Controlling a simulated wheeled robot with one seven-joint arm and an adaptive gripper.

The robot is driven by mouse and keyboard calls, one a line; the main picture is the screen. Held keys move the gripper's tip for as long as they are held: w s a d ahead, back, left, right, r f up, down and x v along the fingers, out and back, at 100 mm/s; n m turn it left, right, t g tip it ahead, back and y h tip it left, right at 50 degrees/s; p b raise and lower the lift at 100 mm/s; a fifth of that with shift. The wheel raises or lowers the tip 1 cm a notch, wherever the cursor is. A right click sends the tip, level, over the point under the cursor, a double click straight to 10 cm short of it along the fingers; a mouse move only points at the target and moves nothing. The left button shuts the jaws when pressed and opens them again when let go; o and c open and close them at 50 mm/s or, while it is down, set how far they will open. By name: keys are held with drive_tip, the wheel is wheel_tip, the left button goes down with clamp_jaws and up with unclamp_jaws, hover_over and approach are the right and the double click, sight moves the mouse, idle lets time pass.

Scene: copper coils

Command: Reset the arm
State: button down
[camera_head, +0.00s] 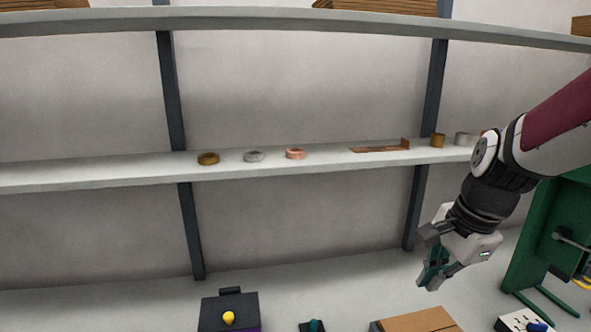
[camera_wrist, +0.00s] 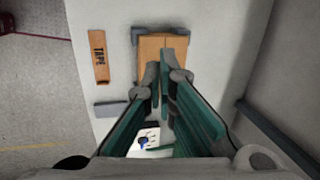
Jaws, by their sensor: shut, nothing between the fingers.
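My gripper (camera_head: 432,280) hangs from my arm at the right of the head view, pointing down and tilted to the left. It is in front of the shelf wall, lower than the middle shelf and above the bench. Its fingers are together and empty. In the wrist view the green-sided fingers (camera_wrist: 166,75) reach up the picture over a brown cardboard box (camera_wrist: 152,46). The same box seems to be the one below the gripper in the head view (camera_head: 420,321).
The middle shelf (camera_head: 340,161) carries a brown coil (camera_head: 208,158), a silver coil (camera_head: 253,156), a copper coil (camera_head: 295,153) and a copper strip (camera_head: 378,149). A dark box (camera_head: 229,310) with a yellow knob stands lower left. Green equipment (camera_head: 548,235) stands right of my gripper.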

drive_tip(key=s+a+r+n+t, duration=0.1)
drive_tip(key=s+a+r+n, duration=0.1)
drive_tip(key=s+r+n, duration=0.2)
drive_tip(key=s+a+r+n+t+h, duration=0.1)
drive_tip(key=s+a+r+n+t, duration=0.1)
drive_tip(key=s+n, duration=0.9)
wheel_tip(320, 180, up, 2)
drive_tip(key=shift+a, duration=0.45)
